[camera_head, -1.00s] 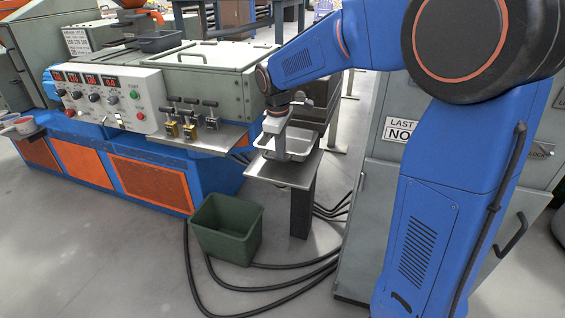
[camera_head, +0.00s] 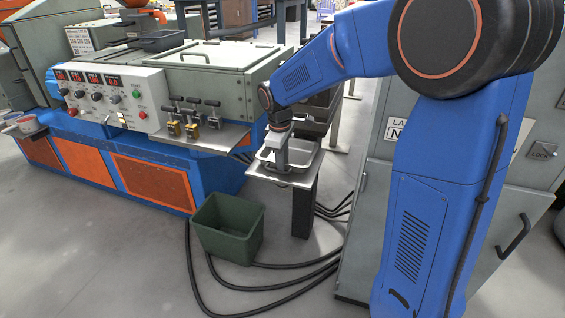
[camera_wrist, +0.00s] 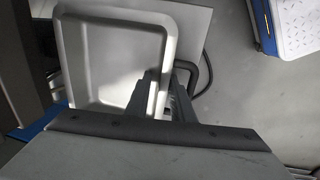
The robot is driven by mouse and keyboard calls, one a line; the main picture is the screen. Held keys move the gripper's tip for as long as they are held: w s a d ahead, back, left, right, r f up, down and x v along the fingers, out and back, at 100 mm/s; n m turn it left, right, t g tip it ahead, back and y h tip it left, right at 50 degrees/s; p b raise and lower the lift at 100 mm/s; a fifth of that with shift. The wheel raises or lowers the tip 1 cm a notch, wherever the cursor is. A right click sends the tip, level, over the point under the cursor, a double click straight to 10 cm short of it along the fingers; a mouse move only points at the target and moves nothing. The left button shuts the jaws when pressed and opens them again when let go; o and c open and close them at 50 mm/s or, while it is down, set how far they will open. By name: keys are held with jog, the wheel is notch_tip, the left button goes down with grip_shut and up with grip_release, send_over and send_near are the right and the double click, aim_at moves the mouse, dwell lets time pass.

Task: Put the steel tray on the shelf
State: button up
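The steel tray (camera_head: 306,158) is a shallow, pale metal pan with rounded corners. It is upright at the small steel-topped stand (camera_head: 262,172); I cannot tell for sure whether its base touches the top. My gripper (camera_head: 282,163) points down at the tray's near left side. In the wrist view, the tray (camera_wrist: 108,65) fills the upper left, and my gripper (camera_wrist: 168,85) has one finger inside and one outside its right wall. The fingers look shut on that wall, and they hide part of it.
A green bin (camera_head: 228,230) stands on the floor left of the stand. Black hoses (camera_head: 270,283) cross the floor. A blue machine with levers (camera_head: 190,118) is at the left, and a grey cabinet (camera_head: 372,230) at the right. A dark crate (camera_head: 318,112) is behind the tray.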

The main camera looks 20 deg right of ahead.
notch_tip(320, 180, up, 12)
jog(key=s+a, duration=0.1)
jog(key=s, duration=0.1)
jog(key=s+d+r+m+t, duration=0.1)
jog(key=s+d+m, duration=0.2)
jog(key=s, duration=0.5)
jog(key=s+d+m+t, duration=0.1)
jog(key=s+d+m, duration=0.15)
jog(key=s, duration=0.65)
jog(key=s+d+f+m, duration=0.1)
jog(key=s+f+m, duration=0.1)
jog(key=s, duration=0.5)
jog(key=s+d+f+m+t+y, duration=0.1)
jog(key=s+f+m, duration=0.2)
jog(key=s, duration=0.4)
jog(key=shift+s+d+f, duration=0.25)
jog(key=shift+f, duration=0.55)
